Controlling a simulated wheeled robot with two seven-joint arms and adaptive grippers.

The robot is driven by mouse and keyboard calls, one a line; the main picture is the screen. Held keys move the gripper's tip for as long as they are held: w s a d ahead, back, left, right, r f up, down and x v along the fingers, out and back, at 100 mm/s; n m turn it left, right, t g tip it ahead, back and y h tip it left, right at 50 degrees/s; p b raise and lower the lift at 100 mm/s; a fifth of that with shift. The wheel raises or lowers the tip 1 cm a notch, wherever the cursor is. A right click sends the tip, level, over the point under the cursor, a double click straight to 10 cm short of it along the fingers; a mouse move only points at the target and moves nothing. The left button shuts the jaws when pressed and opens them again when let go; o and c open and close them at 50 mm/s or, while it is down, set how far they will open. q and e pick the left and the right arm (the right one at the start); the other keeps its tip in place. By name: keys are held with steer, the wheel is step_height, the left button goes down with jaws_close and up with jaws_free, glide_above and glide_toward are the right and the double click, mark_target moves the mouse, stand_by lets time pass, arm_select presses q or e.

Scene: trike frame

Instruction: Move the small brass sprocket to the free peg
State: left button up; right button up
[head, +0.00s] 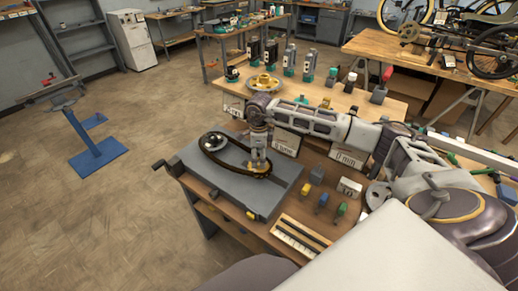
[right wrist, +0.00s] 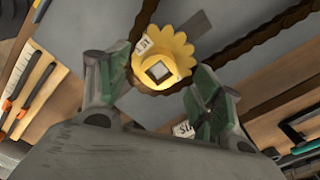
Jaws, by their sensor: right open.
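A brass sprocket (right wrist: 160,52) with a light square at its centre and a small white label shows in the right wrist view, between my right gripper's (right wrist: 162,72) spread fingers. In the head view my right gripper (head: 258,166) points down over the near right part of the grey board (head: 216,183); it hides most of that sprocket, with a little brass showing at its tips. A dark chain (head: 232,165) runs from a dark chainring (head: 213,141) to the spot under my gripper. I cannot make out a free peg. My left gripper is out of view.
A larger brass toothed disc (head: 262,82) stands on the wooden bench behind. Small coloured blocks (head: 322,200) and a slotted wooden tray (head: 298,238) lie right of the board. Labelled signs (head: 286,142) stand behind it, near my arm.

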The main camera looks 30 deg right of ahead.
mark_target(259, 161)
steer(key=shift+f, duration=1.6)
steer(key=shift+c, duration=0.5)
steer(key=c, duration=1.1)
steer(key=shift+c, duration=0.2)
steer(key=shift+r+p, duration=1.7)
steer(key=shift+r, duration=1.6)
steer(key=shift+r, duration=0.1)
